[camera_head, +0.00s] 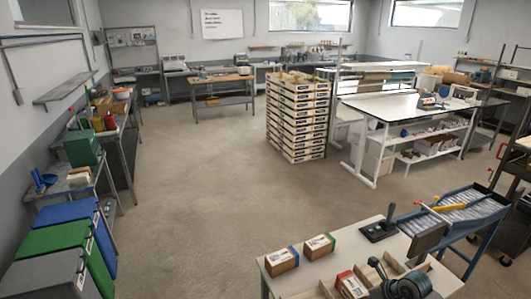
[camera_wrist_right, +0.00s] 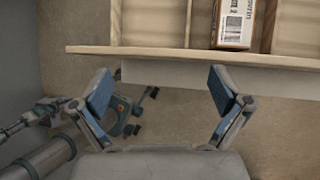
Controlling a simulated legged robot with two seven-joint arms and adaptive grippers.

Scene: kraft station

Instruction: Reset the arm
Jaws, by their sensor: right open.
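My right gripper (camera_wrist_right: 160,75) shows in the right wrist view, open and empty, with its two blue-padded fingers spread wide. Its fingertips are near the edge of a wooden divided tray (camera_wrist_right: 190,52), which crosses the top of that view. A white and brown box with a barcode label (camera_wrist_right: 235,22) sits in one compartment of the tray, beyond the right fingertip. Nothing is between the fingers. My left gripper is not in view.
In the head view, a table (camera_head: 352,243) at the lower right holds two brown boxes (camera_head: 282,260) (camera_head: 319,246), a red-and-white box (camera_head: 350,284) and a dark rounded object (camera_head: 400,285). A crate stack (camera_head: 297,118) stands mid-room. The floor (camera_head: 190,190) at centre-left is clear.

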